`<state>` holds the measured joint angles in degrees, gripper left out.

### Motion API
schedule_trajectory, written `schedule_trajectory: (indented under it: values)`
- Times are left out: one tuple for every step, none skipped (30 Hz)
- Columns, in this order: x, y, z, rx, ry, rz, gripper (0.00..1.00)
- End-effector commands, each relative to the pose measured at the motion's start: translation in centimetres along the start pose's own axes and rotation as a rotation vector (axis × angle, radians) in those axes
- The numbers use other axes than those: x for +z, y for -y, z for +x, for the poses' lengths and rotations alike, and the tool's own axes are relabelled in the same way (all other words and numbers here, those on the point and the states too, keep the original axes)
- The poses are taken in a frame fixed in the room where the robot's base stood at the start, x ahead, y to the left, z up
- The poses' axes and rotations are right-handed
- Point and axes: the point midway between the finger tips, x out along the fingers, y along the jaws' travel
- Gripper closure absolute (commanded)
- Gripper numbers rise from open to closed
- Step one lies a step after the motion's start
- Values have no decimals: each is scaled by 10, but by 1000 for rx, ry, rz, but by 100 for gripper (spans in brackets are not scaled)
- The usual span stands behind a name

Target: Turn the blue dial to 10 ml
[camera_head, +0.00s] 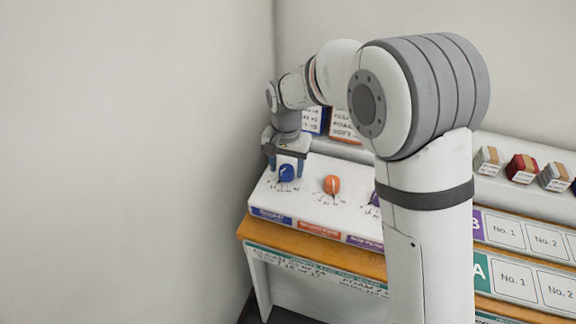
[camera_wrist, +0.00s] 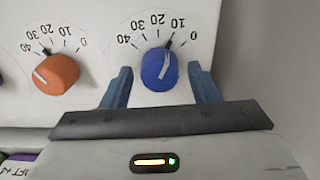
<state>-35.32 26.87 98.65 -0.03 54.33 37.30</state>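The blue dial (camera_wrist: 158,70) sits on a white panel (camera_wrist: 100,15), inside a printed arc marked 0, 10, 20, 30 and 40. Its black pointer mark and pale line both point up and slightly right, at about the 10. My gripper (camera_wrist: 161,76) is open, with one blue finger on each side of the dial. A gap shows between each finger and the dial. In the head view, the gripper (camera_head: 287,165) is over the blue dial (camera_head: 287,173), which is partly hidden behind the fingers.
An orange dial (camera_wrist: 57,73) with its own scale is left of the blue one in the wrist view. It also shows in the head view (camera_head: 332,184), with a purple dial (camera_head: 375,199) partly hidden by my arm. A wall (camera_head: 130,150) stands close beside the panel.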

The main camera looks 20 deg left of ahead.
Motion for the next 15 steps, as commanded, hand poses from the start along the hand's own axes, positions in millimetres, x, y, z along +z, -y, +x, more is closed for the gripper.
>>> schedule_trajectory:
  values:
    - [0, 0, 0, 0, 1, 0, 42]
    - [0, 0, 0, 0, 1, 0, 42]
    - [0, 0, 0, 1, 1, 0, 42]
    - [0, 0, 0, 1, 1, 0, 42]
    - [0, 0, 0, 1, 2, 0, 42]
    - [0, 0, 0, 1, 2, 0, 42]
    - [0, 0, 0, 1, 2, 0, 42]
    - [0, 0, 0, 1, 2, 0, 42]
    - [0, 0, -2, 0, 1, 0, 42]
    - [0, 0, -5, 0, 0, 0, 42]
    - [0, 0, -8, -1, -1, 0, 42]
    - [0, 0, -14, -2, -2, 0, 42]
    - [0, 0, -18, -2, -2, 0, 42]
    - [0, 0, -23, -2, -3, 0, 42]
    - [0, 0, -30, -2, -2, 0, 42]
